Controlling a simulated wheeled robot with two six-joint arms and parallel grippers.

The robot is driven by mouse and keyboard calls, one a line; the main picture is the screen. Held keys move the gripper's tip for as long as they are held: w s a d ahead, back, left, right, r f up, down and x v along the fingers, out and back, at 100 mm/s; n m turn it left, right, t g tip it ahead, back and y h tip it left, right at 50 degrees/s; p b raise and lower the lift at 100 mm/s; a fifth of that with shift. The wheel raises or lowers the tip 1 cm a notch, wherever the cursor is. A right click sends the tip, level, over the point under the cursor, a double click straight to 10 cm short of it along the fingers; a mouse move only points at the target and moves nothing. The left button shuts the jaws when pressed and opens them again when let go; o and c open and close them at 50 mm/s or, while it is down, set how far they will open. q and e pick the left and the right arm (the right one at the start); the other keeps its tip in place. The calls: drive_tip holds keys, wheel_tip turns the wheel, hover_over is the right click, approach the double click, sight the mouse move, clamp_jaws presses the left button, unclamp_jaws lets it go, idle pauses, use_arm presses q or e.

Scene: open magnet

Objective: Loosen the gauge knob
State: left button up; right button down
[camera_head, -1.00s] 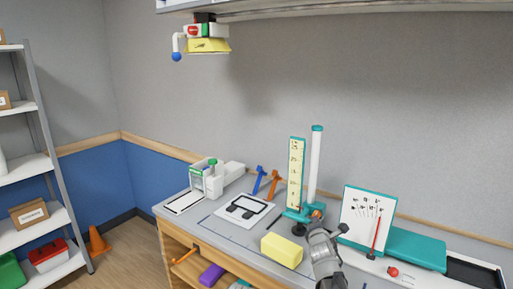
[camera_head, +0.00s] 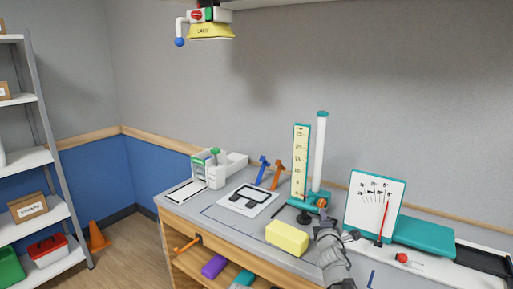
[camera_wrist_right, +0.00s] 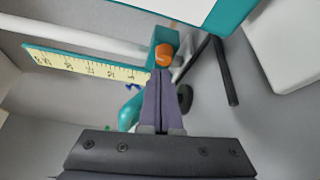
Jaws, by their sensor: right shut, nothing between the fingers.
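The gauge is an upright with a yellow scale (camera_head: 301,160) and a white post (camera_head: 319,155) on a teal base at the back of the bench. Its small orange knob (camera_head: 322,203) sits low by the post. In the right wrist view the knob (camera_wrist_right: 164,55) is just beyond the tips of my right gripper (camera_wrist_right: 160,73). That gripper is shut and empty; it seems close to the knob, but I cannot tell if it touches. In the head view my right gripper (camera_head: 323,229) is in front of the gauge base. My left gripper is not in view.
A yellow block (camera_head: 287,237) lies left of my right arm. A white dial board (camera_head: 375,203) with a red pointer and a teal box (camera_head: 425,236) stand to the right. A black disc (camera_head: 304,217) is by the gauge base. Blue and orange clamp-like pieces stand left.

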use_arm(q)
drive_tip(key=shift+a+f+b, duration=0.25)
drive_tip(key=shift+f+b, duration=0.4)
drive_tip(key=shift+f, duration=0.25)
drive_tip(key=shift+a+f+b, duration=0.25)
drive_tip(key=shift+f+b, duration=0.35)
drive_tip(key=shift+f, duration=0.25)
use_arm(e)
drive_tip(key=shift+s+a+f+m+t+y, duration=0.1)
drive_tip(key=shift+s+f+m+t+y, duration=0.15)
drive_tip(key=shift+f+m, duration=0.2)
drive_tip(key=shift+s+a+f+m+t+y, duration=0.1)
drive_tip(key=shift+s+f+m+t+y, duration=0.05)
drive_tip(key=shift+f+m+t, duration=0.25)
drive_tip(key=shift+w, duration=0.1)
